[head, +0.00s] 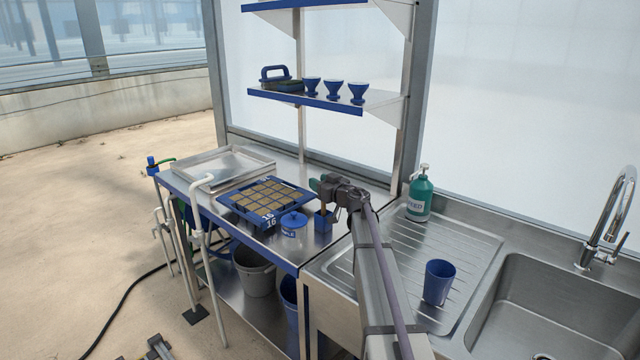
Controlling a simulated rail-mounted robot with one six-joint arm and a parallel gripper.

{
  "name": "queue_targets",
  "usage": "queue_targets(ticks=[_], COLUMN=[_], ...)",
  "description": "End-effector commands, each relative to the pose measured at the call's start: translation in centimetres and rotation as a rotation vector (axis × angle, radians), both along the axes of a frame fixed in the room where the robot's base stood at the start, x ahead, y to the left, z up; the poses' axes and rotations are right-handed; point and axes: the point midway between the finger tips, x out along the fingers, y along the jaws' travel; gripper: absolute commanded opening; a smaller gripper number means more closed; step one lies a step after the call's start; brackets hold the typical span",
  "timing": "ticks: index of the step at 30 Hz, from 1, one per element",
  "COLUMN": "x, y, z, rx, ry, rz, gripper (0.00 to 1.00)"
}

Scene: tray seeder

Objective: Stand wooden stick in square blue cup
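The square blue cup (323,222) stands on the steel bench near its right end, beside the seed tray. My gripper (323,190) is just above the cup, with green at its tip. The gripper is small in the head view and partly hides itself, so I cannot tell whether its fingers are open or shut.
A blue tray (234,200) with soil cells and a round blue tin (290,229) sit left of the cup. An empty metal tray (186,177) lies behind. A green bottle (419,196) and a round blue cup (438,284) stand on the drainboard. A shelf (330,103) hangs above.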

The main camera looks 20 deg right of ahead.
Motion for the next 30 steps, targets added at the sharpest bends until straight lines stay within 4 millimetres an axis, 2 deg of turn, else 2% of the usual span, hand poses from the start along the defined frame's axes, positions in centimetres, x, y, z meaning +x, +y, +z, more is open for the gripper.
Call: queue_targets(ticks=[10, 14, 21, 25, 30], x=[-0.5, -2.8, -8.6, -10.2, -10.5], y=[-0.1, -0.6, -2.1, -2.7, -2.8], z=[0.0, 0.0, 0.0, 0.0, 0.0], rx=[0.000, 0.000, 0.000, 0.000, 0.000], ry=[0.000, 0.000, 0.000, 0.000, 0.000], rz=[-0.001, -0.001, -0.002, -0.001, 0.000], gripper=[0.46, 0.46, 0.46, 0.46, 0.46])
